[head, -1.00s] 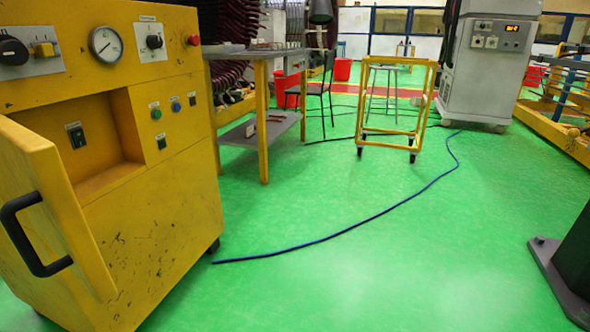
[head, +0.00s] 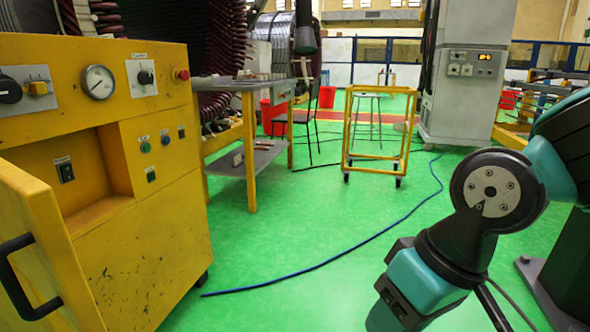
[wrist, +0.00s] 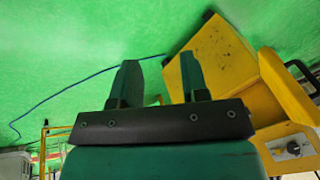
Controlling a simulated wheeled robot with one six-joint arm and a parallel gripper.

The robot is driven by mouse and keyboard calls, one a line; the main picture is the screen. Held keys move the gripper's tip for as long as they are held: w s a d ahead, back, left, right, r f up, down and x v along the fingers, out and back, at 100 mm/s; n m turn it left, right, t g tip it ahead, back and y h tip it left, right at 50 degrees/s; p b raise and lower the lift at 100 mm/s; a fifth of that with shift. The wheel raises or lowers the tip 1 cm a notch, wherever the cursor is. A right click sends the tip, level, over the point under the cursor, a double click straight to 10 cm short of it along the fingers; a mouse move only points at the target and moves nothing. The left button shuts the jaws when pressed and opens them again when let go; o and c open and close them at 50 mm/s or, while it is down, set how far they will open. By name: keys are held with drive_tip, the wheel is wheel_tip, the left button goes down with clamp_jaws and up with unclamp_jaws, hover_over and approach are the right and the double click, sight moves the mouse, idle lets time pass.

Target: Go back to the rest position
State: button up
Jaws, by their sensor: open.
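My gripper (wrist: 160,82) shows in the wrist view with its two green fingers apart and nothing between them. Behind the fingers are green floor and part of the yellow cabinet (wrist: 220,60). In the head view my teal and black arm is at the lower right, folded over the floor; the fingertips cannot be made out there. The yellow cabinet (head: 150,250) stands at the left of the head view, apart from my arm, with its door swung open.
A yellow-framed cart (head: 347,135) stands mid-floor, with a grey machine (head: 462,100) behind it. A worktable (head: 248,150) is beyond the cabinet. A blue cable (head: 330,262) crosses the green floor. The floor between cabinet and arm is otherwise clear.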

drive_tip(key=s+d+r+n, duration=0.1)
drive_tip(key=s+d+r, duration=0.15)
drive_tip(key=s, duration=0.25)
wheel_tip(320, 180, up, 34)
drive_tip(key=p, duration=3.4)
drive_tip(key=shift+d+f+g, duration=0.2)
drive_tip(key=shift+d+g, duration=0.1)
drive_tip(key=shift+g, duration=0.1)
drive_tip(key=shift+s, duration=0.1)
drive_tip(key=shift+a, duration=0.1)
